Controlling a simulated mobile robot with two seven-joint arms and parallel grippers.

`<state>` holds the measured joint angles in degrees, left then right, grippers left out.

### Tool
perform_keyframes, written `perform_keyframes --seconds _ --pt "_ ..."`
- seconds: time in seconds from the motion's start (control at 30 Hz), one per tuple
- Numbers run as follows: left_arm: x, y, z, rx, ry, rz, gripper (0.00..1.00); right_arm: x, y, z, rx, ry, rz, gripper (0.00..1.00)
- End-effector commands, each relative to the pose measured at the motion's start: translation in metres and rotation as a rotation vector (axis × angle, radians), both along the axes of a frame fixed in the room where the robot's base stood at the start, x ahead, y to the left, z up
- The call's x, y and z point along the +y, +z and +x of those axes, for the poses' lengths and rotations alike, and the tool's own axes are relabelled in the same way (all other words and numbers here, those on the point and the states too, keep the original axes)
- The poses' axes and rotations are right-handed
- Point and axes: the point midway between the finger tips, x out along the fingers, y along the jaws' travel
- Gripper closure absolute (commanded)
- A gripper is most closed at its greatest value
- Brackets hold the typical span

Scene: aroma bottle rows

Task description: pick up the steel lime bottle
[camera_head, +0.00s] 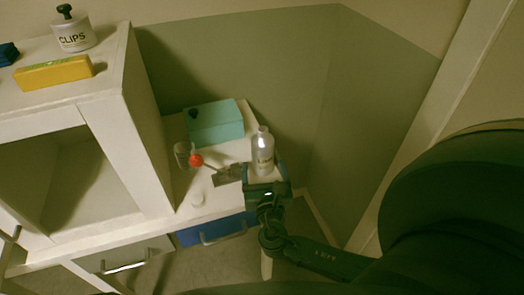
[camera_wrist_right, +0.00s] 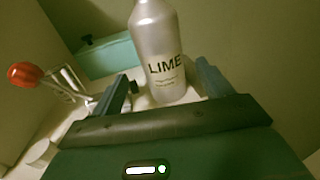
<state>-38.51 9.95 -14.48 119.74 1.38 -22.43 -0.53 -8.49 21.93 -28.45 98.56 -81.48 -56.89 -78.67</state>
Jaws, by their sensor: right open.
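The steel lime bottle (camera_head: 262,150) is a silvery bottle standing upright near the right end of the low white counter. In the right wrist view the bottle (camera_wrist_right: 157,38) fills the upper middle, with its LIME label facing me; its top is cut off. My right gripper (camera_head: 264,171) is open at the bottle's near side. In the wrist view the fingers of the right gripper (camera_wrist_right: 163,76) lie left and right of the lower bottle, with gaps showing; I see no grip on it. My left gripper is not in view.
A teal box (camera_head: 216,122) stands behind the bottle. A glass jar (camera_head: 183,155), a red-headed utensil (camera_head: 196,160) and a small white round piece (camera_head: 198,199) lie to the left. A tall white cabinet (camera_head: 142,120) carries a CLIPS bottle (camera_head: 73,33) and a yellow box (camera_head: 54,72).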

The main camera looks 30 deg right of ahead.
Motion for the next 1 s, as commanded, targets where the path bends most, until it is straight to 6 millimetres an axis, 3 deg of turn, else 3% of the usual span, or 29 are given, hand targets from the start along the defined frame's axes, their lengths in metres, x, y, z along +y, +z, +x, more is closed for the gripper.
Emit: perform_keyframes --seconds 0.6,0.87,1.0 --pt "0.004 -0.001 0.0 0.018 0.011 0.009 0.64 -0.034 0.002 0.061 0.001 0.0 0.002 0.21" --pt "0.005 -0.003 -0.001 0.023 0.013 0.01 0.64 -0.035 0.002 0.064 0.002 0.001 0.003 0.21" --pt "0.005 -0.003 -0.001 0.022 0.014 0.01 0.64 -0.035 0.002 0.064 0.002 0.001 0.003 0.31"
